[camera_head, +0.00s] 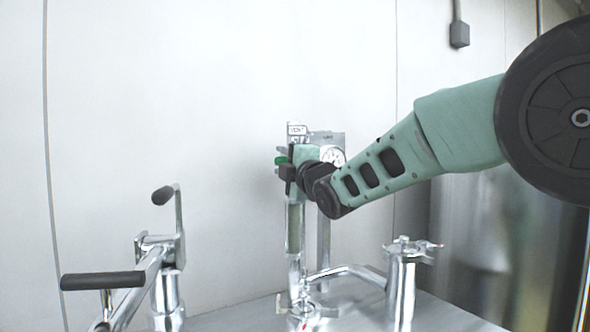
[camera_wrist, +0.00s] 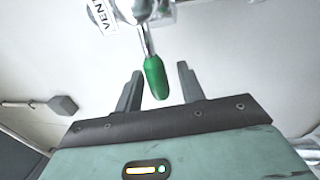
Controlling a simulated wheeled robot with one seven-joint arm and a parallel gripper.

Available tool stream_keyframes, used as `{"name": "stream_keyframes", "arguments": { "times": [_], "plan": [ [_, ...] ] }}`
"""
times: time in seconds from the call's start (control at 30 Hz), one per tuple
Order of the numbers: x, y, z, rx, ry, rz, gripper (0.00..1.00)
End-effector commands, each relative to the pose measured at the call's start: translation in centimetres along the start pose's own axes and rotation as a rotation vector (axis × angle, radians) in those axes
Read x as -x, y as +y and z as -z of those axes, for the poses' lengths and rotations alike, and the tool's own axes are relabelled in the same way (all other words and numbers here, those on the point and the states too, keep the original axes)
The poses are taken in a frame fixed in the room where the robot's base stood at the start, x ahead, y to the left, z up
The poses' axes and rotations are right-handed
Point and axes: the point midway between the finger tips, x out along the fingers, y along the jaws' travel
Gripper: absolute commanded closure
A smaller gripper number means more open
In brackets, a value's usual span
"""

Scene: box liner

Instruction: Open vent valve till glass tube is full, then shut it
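The vent valve's green handle (camera_wrist: 156,78) hangs from a metal stem below a VENT label (camera_wrist: 103,15) in the wrist view. My gripper (camera_wrist: 160,68) is open, with one finger on each side of the handle and a visible gap to both. In the head view, the green handle (camera_head: 281,160) shows just left of my gripper (camera_head: 287,171), at the top of the upright glass tube (camera_head: 295,228). My gripper hides part of the valve. The tube looks grey-green; I cannot tell its fill level.
A round gauge (camera_head: 334,157) is behind my wrist. A metal crank with black grips (camera_head: 103,280) stands at the left, and a chrome cylinder (camera_head: 401,283) at the right of the tube. A steel tank (camera_head: 490,250) is farther right. A pale wall is close behind.

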Motion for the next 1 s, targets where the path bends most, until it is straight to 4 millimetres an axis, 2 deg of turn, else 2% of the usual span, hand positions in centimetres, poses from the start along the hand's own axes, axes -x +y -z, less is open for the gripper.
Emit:
{"name": "stream_keyframes", "arguments": {
  "times": [0.17,0.7,0.83,1.0],
  "plan": [
    [2.2,-0.1,0.0,-0.002,-0.001,-0.002,0.61],
    [14.3,-0.2,0.0,-0.002,0.000,0.000,0.61],
    [16.0,-0.1,0.0,-0.001,0.000,0.000,0.61],
    [17.1,-0.1,0.0,0.000,0.001,0.000,0.61]
  ]
}}
